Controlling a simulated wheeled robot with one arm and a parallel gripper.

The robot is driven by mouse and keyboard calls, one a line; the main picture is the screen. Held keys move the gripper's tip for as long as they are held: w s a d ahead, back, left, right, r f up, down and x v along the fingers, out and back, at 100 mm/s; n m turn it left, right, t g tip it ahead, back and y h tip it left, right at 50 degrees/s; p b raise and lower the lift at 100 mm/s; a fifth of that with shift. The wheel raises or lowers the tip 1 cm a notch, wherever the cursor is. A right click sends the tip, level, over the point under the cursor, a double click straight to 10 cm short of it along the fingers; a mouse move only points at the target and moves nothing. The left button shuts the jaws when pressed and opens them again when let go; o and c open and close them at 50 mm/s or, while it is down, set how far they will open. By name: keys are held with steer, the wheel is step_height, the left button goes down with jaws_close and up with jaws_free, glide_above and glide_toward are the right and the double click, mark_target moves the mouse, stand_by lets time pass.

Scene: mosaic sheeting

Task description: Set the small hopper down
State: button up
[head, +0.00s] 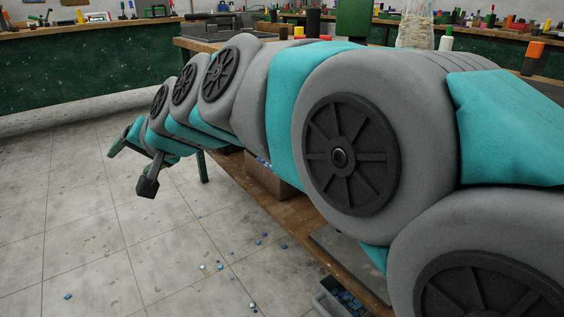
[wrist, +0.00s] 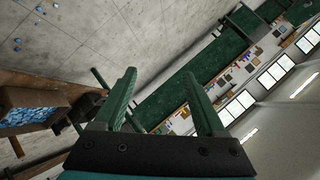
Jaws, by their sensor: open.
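My gripper (wrist: 160,74) is open in the wrist view, with its two green fingers apart and nothing between them. In the head view my gripper (head: 124,141) is at the far left end of my arm, out over the floor and beyond the bench's left end. I cannot pick out the small hopper with certainty. A brown open box (wrist: 38,97) holding blue chips shows at the left of the wrist view, apart from the fingers.
The bench (head: 188,43) runs behind my arm, which hides much of its top. A jar of pale chips (head: 416,30) stands on it. A grey bin of blue chips (head: 340,298) is low at the bottom. The tiled floor (head: 90,230) at left is open, with scattered blue chips.

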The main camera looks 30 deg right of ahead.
steer(key=s+d+f+n+g+h, duration=0.1)
steer(key=s+d+f+n+g, duration=0.15)
steer(key=s+f, duration=0.6)
steer(key=s+d+f+n+g+h, duration=0.15)
steer(key=s+f+g, duration=0.25)
steer(key=s+f, duration=0.45)
steer(key=s+d+f+g+h, duration=0.1)
steer(key=s+d+f+g, duration=0.1)
steer(key=s, duration=0.6)
steer(key=s+d+f+n+g+h, duration=0.1)
steer(key=s+d+f+g, duration=0.2)
steer(key=s+d+f, duration=0.2)
steer(key=s, duration=0.2)
steer(key=shift+s+d+n+h, duration=0.2)
steer(key=shift+s+n+h, duration=0.1)
steer(key=shift+s+h, duration=0.05)
steer(key=shift+g, duration=0.25)
